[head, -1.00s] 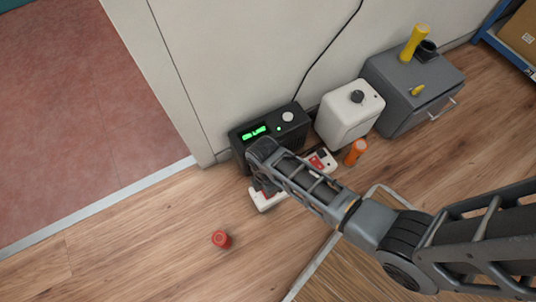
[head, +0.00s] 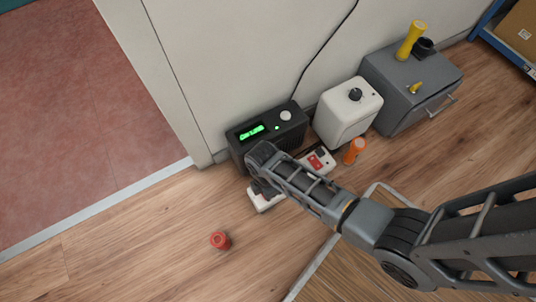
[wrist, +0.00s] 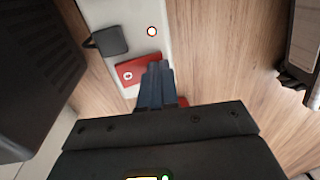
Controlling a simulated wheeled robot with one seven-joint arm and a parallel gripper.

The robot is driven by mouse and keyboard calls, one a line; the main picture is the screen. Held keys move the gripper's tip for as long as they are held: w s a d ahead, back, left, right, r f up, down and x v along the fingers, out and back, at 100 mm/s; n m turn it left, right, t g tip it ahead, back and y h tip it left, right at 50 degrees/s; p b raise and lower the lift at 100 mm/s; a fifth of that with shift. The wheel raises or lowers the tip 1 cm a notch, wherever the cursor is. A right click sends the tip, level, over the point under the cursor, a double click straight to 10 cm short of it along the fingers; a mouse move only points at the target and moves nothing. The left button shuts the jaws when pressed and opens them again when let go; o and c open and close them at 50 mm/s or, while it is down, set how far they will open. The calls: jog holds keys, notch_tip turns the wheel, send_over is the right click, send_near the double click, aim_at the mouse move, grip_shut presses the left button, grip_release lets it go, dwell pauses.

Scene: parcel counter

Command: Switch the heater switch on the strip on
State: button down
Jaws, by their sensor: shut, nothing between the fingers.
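The white power strip (head: 262,204) lies on the floor in front of a black box, partly hidden under my arm in the head view. One red switch (head: 316,161) shows near its right end. In the wrist view the strip (wrist: 128,14) runs up from the fingers, with a red switch (wrist: 140,72) bearing a white round mark and a small light (wrist: 151,31). My gripper (wrist: 155,68) is shut and empty, its tips over or at the edge of this red switch; I cannot tell whether they touch. More red shows right of the fingers. Labels are unreadable.
A black box with a green display (head: 252,132), a white canister (head: 346,114) and a grey cabinet (head: 405,98) stand along the wall. An orange cylinder (head: 354,151) stands near the strip; a red one (head: 221,240) is on open floor. A black plug (wrist: 108,41) sits beside the switch.

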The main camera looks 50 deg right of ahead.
jog(key=shift+w, duration=0.15)
jog(key=shift+w+d+r, duration=0.2)
jog(key=shift+w+r, duration=0.1)
jog(key=shift+w, duration=0.25)
jog(key=shift+r+p, duration=0.55)
jog(key=shift+p, duration=0.25)
notch_tip(320, 180, up, 13)
jog(key=s+p, duration=0.1)
jog(key=p, duration=0.7)
jog(key=shift+s+a, duration=0.25)
jog(key=shift+s, duration=0.05)
jog(key=shift+f, duration=0.15)
